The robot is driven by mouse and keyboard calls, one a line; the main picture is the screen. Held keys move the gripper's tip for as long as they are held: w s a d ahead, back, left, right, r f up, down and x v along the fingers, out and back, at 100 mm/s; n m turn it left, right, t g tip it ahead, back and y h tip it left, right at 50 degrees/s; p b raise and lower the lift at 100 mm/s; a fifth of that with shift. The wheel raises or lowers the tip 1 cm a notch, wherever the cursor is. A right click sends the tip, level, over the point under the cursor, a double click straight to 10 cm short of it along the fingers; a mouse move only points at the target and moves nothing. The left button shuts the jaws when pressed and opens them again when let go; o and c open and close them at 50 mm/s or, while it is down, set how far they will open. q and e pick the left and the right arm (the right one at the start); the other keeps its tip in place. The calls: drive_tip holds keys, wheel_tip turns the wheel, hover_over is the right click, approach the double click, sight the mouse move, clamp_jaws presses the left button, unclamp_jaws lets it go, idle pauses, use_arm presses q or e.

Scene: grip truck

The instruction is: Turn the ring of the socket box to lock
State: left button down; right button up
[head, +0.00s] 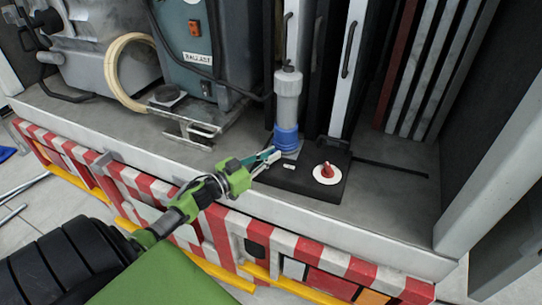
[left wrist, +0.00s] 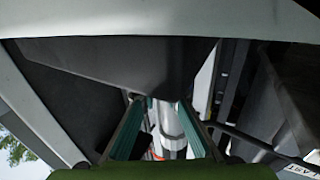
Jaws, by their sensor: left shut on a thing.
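The socket box (head: 310,178) is a flat black box on the truck's grey deck, with a red knob (head: 327,170) on a white disc. A grey plug (head: 288,97) stands upright at its back left, with the blue ring (head: 286,137) around its foot. My left gripper (head: 274,154) comes in from the front left and is shut on the blue ring, its teal fingers at the ring's lower front side. In the left wrist view the fingers (left wrist: 164,103) stand on either side of a pale grey cylinder (left wrist: 172,124). The contact itself is partly hidden. My right gripper is not in view.
A grey-blue machine (head: 190,50) with a beige hose (head: 115,65) stands to the left. Upright panels with black handles (head: 350,48) are close behind the plug. A red-and-white striped edge (head: 270,237) runs along the front. The deck right of the box is mostly clear.

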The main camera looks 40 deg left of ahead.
use_arm(q)
drive_tip(key=shift+s+f, duration=0.1)
drive_tip(key=shift+f, duration=0.2)
drive_tip(key=c, duration=2.1)
unclamp_jaws()
drive_tip(key=v, duration=1.1)
drive_tip(key=shift+s+a, duration=0.15)
drive_tip(key=shift+s, duration=0.2)
